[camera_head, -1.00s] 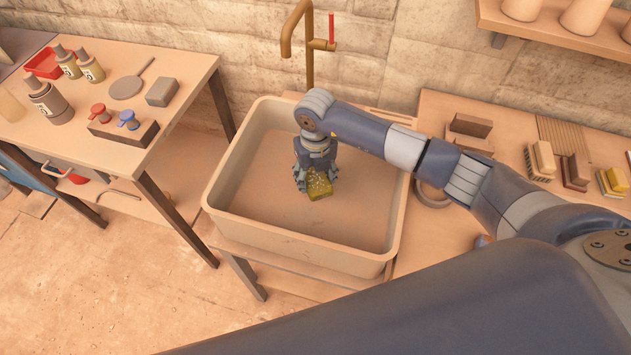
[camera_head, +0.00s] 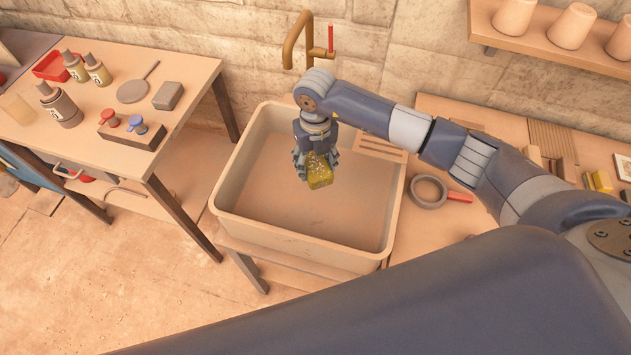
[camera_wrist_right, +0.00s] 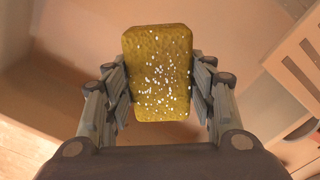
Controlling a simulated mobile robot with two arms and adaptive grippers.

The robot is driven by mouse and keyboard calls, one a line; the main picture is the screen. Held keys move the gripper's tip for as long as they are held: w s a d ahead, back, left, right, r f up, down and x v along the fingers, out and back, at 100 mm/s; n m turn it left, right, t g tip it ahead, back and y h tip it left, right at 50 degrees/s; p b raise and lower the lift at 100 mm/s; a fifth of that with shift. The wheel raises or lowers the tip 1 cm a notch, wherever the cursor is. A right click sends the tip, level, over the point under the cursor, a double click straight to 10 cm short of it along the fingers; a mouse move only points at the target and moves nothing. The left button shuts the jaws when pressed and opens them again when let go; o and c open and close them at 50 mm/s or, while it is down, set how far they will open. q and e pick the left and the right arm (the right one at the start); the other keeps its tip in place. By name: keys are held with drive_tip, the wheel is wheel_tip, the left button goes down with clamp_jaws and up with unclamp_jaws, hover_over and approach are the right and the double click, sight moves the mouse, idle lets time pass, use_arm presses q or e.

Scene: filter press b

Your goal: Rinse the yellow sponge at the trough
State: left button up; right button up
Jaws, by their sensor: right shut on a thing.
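The yellow sponge (camera_head: 319,172) is held by my right gripper (camera_head: 316,160) over the inside of the trough. The sponge also fills the middle of the right wrist view (camera_wrist_right: 158,72), clamped between both fingers, with white specks across its face. The trough (camera_head: 230,222) is a large beige basin, and its visible floor looks bare. A brass tap (camera_head: 297,42) with a red lever (camera_head: 330,38) stands behind the trough at the wall. My left gripper is not in view.
A side table at left holds bottles (camera_head: 62,106), a red tray (camera_head: 52,66) and a block with red and blue knobs (camera_head: 128,131). Cups (camera_head: 570,26) stand on the wall shelf.

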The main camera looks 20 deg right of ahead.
sight(315, 163)
drive_tip(key=shift+r+p, duration=1.75)
drive_tip(key=shift+r, duration=1.3)
drive_tip(key=shift+r+p, duration=1.2)
drive_tip(key=shift+r, duration=0.85)
